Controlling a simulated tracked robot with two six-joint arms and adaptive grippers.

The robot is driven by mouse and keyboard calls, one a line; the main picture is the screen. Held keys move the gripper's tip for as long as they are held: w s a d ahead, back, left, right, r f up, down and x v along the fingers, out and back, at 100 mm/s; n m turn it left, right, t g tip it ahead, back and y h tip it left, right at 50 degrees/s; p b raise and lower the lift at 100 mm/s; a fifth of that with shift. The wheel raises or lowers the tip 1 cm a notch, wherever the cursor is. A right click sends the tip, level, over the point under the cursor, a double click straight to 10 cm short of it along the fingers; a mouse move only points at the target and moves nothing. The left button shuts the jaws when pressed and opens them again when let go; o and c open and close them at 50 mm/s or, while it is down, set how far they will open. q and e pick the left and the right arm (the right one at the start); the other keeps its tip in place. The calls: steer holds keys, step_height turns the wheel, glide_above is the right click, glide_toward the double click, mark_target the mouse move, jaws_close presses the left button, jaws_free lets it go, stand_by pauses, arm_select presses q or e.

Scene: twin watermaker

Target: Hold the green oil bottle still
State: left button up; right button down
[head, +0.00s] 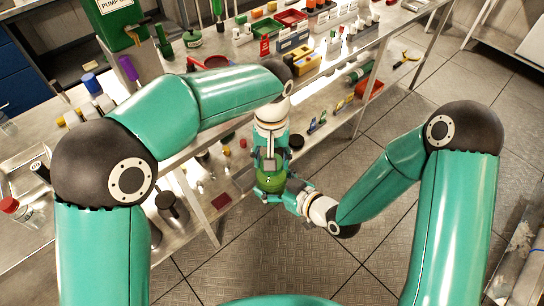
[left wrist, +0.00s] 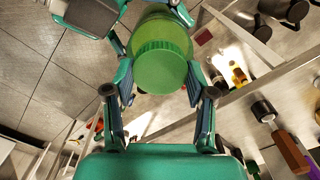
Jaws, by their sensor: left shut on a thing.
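The green oil bottle (head: 271,184) is in the middle of the head view, in front of the bench and above the floor. In the left wrist view its ridged green cap and shoulder (left wrist: 160,62) face the camera, between the fingers. My left gripper (head: 270,166) comes at it from above and is shut on it; the fingers also show in the left wrist view (left wrist: 160,88). My right gripper (head: 290,196) is at the bottle's lower right side, very close to it. Whether its fingers close on the bottle is hidden.
The metal bench (head: 225,140) with shelves of bottles and small parts runs behind and to the left. A red tray (head: 291,17) and a yellow block (head: 307,62) stand on it. The tiled floor (head: 300,255) to the right is open.

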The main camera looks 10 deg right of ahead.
arm_select(q)
steer(key=m, duration=0.4)
steer(key=shift+m, duration=0.3)
steer(key=m, duration=0.5)
steer(key=shift+w, duration=0.1)
steer(key=o, duration=1.4)
step_height(320, 180, up, 12)
steer(key=shift+w+f, duration=0.1)
